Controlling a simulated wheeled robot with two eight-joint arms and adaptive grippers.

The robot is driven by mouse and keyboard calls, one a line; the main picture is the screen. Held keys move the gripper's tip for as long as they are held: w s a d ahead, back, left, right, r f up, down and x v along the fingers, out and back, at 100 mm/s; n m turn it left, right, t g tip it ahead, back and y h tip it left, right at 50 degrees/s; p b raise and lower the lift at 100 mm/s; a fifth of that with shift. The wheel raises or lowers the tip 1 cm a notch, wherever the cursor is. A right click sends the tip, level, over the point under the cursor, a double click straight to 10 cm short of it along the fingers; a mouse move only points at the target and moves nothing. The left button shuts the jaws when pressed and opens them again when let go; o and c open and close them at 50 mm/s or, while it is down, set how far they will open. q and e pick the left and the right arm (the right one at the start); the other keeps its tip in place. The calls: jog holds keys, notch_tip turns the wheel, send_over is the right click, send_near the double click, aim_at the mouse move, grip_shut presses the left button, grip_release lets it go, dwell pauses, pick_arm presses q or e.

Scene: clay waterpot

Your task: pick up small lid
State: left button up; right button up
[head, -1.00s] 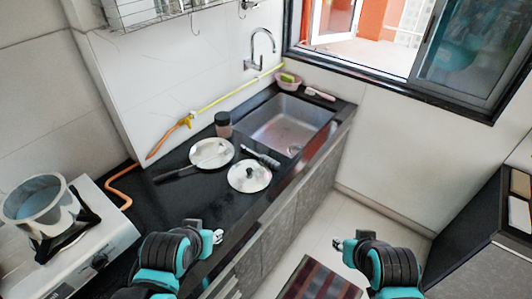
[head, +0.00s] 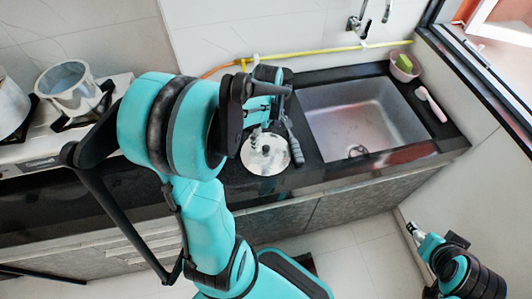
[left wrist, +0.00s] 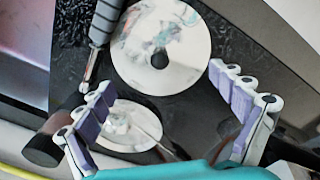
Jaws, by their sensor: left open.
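A round shiny lid with a black knob (head: 262,163) lies on the black counter in the head view. It also shows in the left wrist view (left wrist: 180,35), ahead of my fingertips. A second round, shiny disc (left wrist: 120,112) lies nearer in the left wrist view, partly between my fingers; my arm hides it in the head view. I cannot tell which is the small lid. My left gripper (head: 262,112) is above the counter, open and empty; its spread fingers also show in the left wrist view (left wrist: 160,82). My right gripper (head: 413,231) is low, away from the counter.
A grey-handled tool (head: 292,143) lies right beside the knobbed lid. The sink (head: 360,118) is to the right. A dark jar (left wrist: 42,151) stands near my left-side finger in the wrist view. A pot (head: 70,88) sits on the stove at the left.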

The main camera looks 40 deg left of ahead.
aim_at(266, 148)
pick_arm(q)
jog(key=shift+a+f+n, duration=0.25)
jog(key=shift+f+n, duration=0.15)
jog(key=shift+f, duration=0.05)
notch_tip(266, 148, down, 3)
jog(key=shift+s+a+r+b, duration=0.1)
jog(key=shift+s+a+b, duration=0.05)
jog(key=shift+b, duration=0.55)
jog(key=f+b, duration=0.1)
jog(key=f, duration=0.2)
jog(key=f+b, duration=0.1)
jog(key=f, duration=0.1)
jog(key=shift+w+b, duration=0.35)
jog(key=c, duration=0.3)
jog(key=shift+s, duration=0.1)
grip_shut()
